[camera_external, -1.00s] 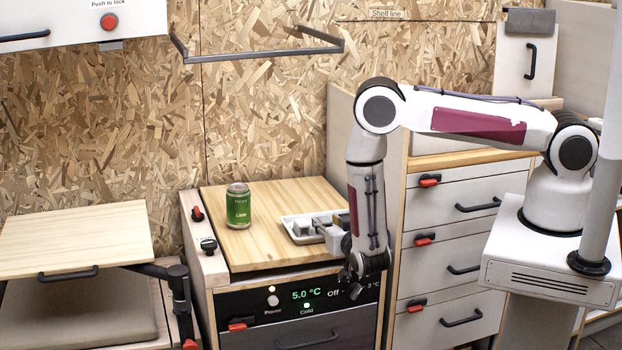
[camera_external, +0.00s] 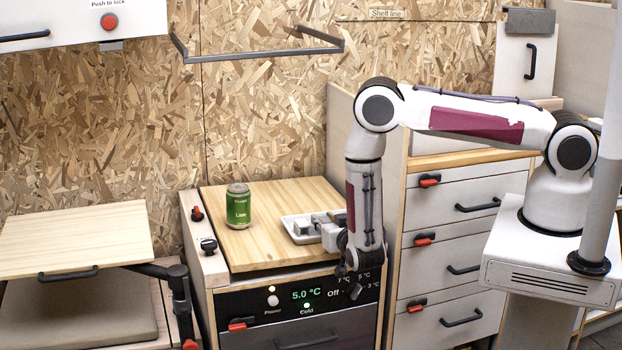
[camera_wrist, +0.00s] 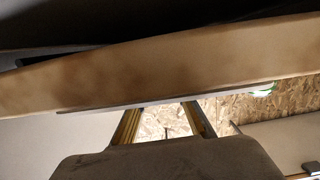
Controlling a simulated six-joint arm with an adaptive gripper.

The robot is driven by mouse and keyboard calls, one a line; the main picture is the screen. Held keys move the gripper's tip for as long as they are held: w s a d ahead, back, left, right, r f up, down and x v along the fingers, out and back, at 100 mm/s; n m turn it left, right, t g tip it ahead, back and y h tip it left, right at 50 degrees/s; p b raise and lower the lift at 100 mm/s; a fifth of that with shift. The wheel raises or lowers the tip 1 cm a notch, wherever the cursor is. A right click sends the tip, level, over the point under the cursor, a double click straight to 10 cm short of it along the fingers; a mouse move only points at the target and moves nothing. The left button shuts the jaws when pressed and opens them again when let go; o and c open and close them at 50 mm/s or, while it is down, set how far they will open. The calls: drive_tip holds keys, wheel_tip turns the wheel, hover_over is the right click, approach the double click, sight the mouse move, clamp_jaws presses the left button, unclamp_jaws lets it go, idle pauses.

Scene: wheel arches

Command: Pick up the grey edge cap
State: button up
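A white tray (camera_external: 288,228) stands on the wooden top at its right front. Small pale and grey pieces (camera_external: 304,226) lie in it; I cannot tell which of them is the grey edge cap. My gripper (camera_external: 322,230) points left at the tray's right side, low over the wooden top, and partly hides the tray. In the wrist view, two narrow fingers of my gripper (camera_wrist: 161,106) stand apart with the chipboard wall showing between them. Their tips reach a thin grey edge (camera_wrist: 240,94), possibly the tray; contact cannot be told.
A green can (camera_external: 238,206) stands on the wooden top (camera_external: 280,195), left of the tray. A pale partition (camera_external: 340,125) rises behind my forearm. A cooler panel (camera_external: 290,297) with knobs is below. Drawers (camera_external: 465,190) stand right; a folding table (camera_external: 75,235) is at left.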

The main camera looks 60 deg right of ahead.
sight(323, 205)
drive_tip(key=shift+r, duration=0.15)
drive_tip(key=shift+r, duration=4.85)
